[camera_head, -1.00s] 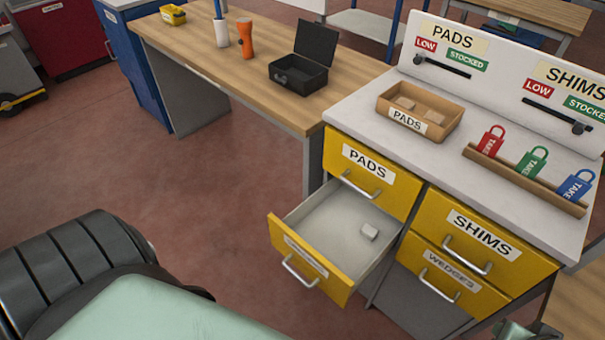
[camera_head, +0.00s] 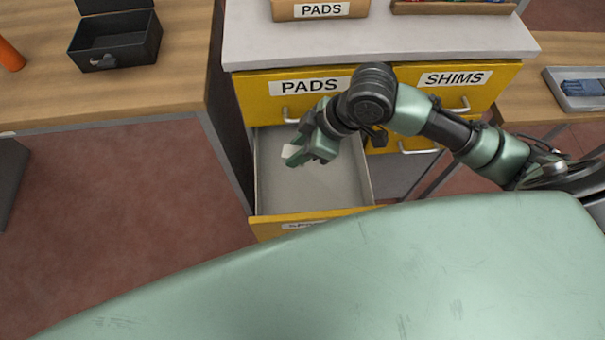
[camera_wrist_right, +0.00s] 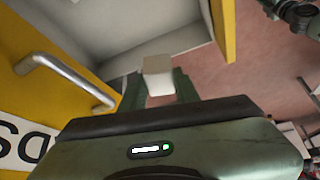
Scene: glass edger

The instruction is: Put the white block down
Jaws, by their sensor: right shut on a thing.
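The white block (camera_head: 291,151) is at the fingertips of my right gripper (camera_head: 297,158) in the head view. In the right wrist view the block (camera_wrist_right: 158,74) sits between the two green fingers of the gripper (camera_wrist_right: 159,85), which is shut on it. The gripper is over the open lower drawer (camera_head: 275,190), which has a grey inside and a yellow front. I cannot tell how high the block is above the drawer floor.
The yellow PADS drawer (camera_head: 255,98) is closed just above the open one, its handle close to my gripper. The white cabinet top (camera_head: 400,40) holds the PADS tray (camera_head: 325,10). A wooden bench (camera_head: 110,100) with an open black box (camera_head: 118,45) stands at left.

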